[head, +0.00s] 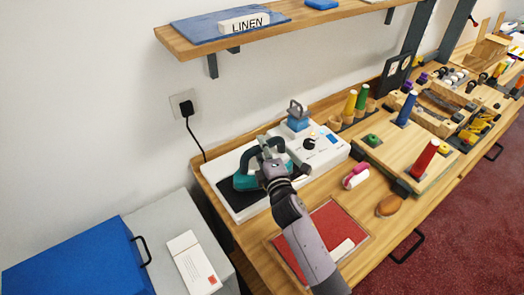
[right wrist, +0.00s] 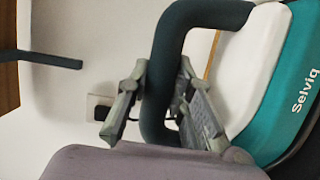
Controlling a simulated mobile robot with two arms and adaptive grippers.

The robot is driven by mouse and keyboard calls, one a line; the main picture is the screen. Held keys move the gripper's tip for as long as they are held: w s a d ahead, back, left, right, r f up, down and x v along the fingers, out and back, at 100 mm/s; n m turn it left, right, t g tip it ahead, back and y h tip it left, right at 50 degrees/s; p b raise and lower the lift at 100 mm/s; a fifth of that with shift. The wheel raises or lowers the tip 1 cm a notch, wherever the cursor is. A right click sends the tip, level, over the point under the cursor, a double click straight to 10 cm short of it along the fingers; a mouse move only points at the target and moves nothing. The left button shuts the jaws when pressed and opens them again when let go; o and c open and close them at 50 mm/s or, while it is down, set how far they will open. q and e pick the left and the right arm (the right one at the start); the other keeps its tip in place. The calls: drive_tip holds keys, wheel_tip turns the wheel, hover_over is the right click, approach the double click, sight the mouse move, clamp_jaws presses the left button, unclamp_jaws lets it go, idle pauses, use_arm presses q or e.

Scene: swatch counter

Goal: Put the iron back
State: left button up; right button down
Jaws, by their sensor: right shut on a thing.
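The iron (head: 243,182) has a teal body and a dark looped handle. It is over the black pad of a white station (head: 236,208) on the wooden counter; I cannot tell whether it touches the pad. My right gripper (head: 268,158) is shut on the iron's handle. My left gripper is not in view.
The station's control part (head: 325,148) has a black knob, with a blue-based item (head: 298,122) behind. A red mat (head: 325,225) lies in front. Thread spools (head: 424,158) and wooden trays fill the right. A shelf (head: 190,48) hangs above. A blue box (head: 75,260) stands lower left.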

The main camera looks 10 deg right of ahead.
drive_tip(key=shift+w+a+f, duration=0.1)
drive_tip(key=shift+f, duration=0.25)
drive_tip(key=shift+f, duration=0.15)
drive_tip(key=c, duration=1.4)
unclamp_jaws()
drive_tip(key=shift+f, duration=0.15)
drive_tip(key=shift+s+d+r+b, duration=0.15)
drive_tip(key=shift+s+b, duration=0.25)
drive_tip(key=shift+s, duration=1.65)
drive_tip(key=shift+s+d+b, duration=0.2)
drive_tip(key=shift+s+b, duration=0.15)
drive_tip(key=shift+s, duration=1.7)
drive_tip(key=shift+s+d+r+b, duration=0.15)
drive_tip(key=shift+s+b, duration=0.25)
drive_tip(key=shift+s, duration=1.65)
drive_tip(key=shift+f, duration=0.1)
